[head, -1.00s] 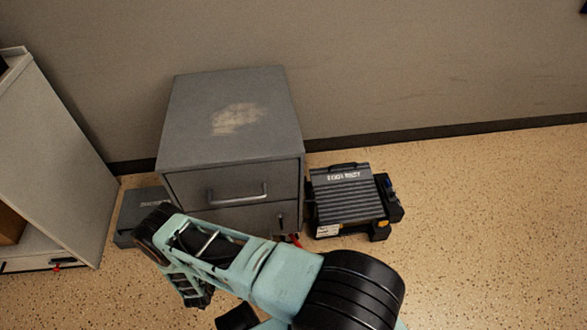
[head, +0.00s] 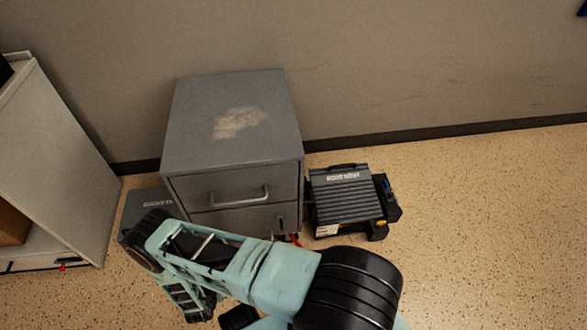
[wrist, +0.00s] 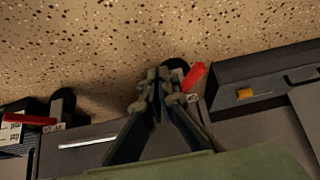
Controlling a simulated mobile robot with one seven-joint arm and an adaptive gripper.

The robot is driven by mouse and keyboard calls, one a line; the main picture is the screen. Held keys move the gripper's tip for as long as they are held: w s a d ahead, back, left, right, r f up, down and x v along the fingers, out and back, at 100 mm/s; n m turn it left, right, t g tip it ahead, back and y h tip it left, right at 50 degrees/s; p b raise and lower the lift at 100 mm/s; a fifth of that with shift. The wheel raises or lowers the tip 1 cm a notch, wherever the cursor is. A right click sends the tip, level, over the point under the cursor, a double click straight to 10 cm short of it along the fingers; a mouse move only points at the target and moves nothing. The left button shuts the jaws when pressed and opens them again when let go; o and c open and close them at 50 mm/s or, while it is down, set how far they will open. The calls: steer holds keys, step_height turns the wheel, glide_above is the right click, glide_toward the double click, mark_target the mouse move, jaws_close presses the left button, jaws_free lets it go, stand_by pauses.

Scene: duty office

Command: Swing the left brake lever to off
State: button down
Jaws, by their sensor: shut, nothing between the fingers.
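In the wrist view a red lever (wrist: 194,76) sticks up at a slant from a dark castor at the cabinet's base. My gripper (wrist: 160,78) is shut and empty, its tips just left of this lever; I cannot tell whether they touch it. A second red lever (wrist: 30,120) lies flatter by another castor (wrist: 62,104) at the left. The grey drawer cabinet (head: 232,115) stands against the wall in the head view.
A black ribbed case (head: 345,195) stands right of the cabinet. A dark grey box (head: 140,202) stands left of it; its yellow catch (wrist: 245,93) shows in the wrist view. A pale cupboard (head: 65,160) is further left. The floor at the right is clear.

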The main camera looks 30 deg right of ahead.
steer(key=shift+s+f+p+v, duration=0.15)
steer(key=shift+p+v, duration=0.2)
steer(key=shift+v, duration=0.4)
steer(key=shift+s+f+p+v, duration=0.15)
steer(key=shift+p+v, duration=0.15)
steer(key=shift+v, duration=0.45)
steer(key=shift+s+f+p+v, duration=0.1)
steer(key=shift+p+v, duration=0.25)
steer(key=shift+v, duration=0.45)
steer(key=shift+w+a+r, duration=0.1)
steer(key=shift+a, duration=0.05)
